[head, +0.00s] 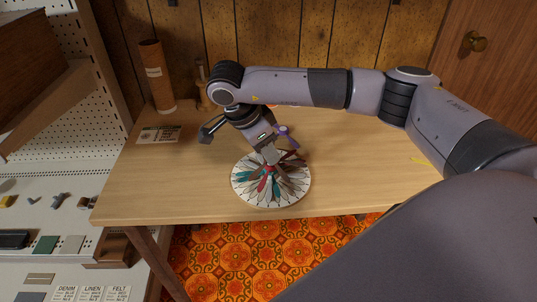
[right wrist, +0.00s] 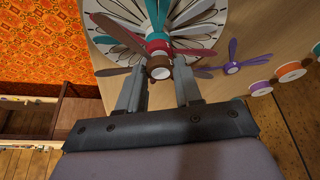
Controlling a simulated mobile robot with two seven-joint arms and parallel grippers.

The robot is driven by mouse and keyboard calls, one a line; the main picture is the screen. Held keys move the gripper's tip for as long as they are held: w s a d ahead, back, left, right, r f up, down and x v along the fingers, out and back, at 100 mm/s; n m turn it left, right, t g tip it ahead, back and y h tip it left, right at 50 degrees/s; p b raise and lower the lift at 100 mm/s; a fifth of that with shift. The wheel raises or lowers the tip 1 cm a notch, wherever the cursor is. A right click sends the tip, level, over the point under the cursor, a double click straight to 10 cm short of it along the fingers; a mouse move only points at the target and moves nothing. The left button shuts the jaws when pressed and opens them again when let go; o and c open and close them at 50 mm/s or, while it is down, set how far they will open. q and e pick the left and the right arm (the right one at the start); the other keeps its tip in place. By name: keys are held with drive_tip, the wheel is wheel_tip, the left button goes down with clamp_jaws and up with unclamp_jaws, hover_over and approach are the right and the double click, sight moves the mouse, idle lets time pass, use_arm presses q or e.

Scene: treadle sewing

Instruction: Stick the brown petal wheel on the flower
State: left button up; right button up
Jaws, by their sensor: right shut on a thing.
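The flower is a round white board with dark petal outlines (head: 240,190), lying on the table; it also shows in the right wrist view (right wrist: 212,14). Teal and red petals (right wrist: 157,38) are stacked at its middle. My right gripper (head: 271,158) points down over the middle of the flower and is shut on the brown petal wheel (right wrist: 122,34). The wheel's pale hub (right wrist: 160,72) shows between the fingertips (right wrist: 158,88), close over the red hub. I cannot tell whether the two hubs touch. My left gripper is not in view.
A purple petal wheel (head: 284,131) lies just behind the flower. Purple (right wrist: 261,88) and orange (right wrist: 290,71) round pieces stand beyond it. A printed card (head: 159,134) and a tall brown tube (head: 157,77) are at the table's back left. The table's front left is clear.

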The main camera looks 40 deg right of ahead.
drive_tip(key=shift+f+b, duration=0.3)
drive_tip(key=shift+f, duration=0.15)
idle(0.6)
drive_tip(key=shift+f, duration=0.15)
idle(0.3)
drive_tip(key=o, duration=1.1)
drive_tip(key=shift+a, duration=0.1)
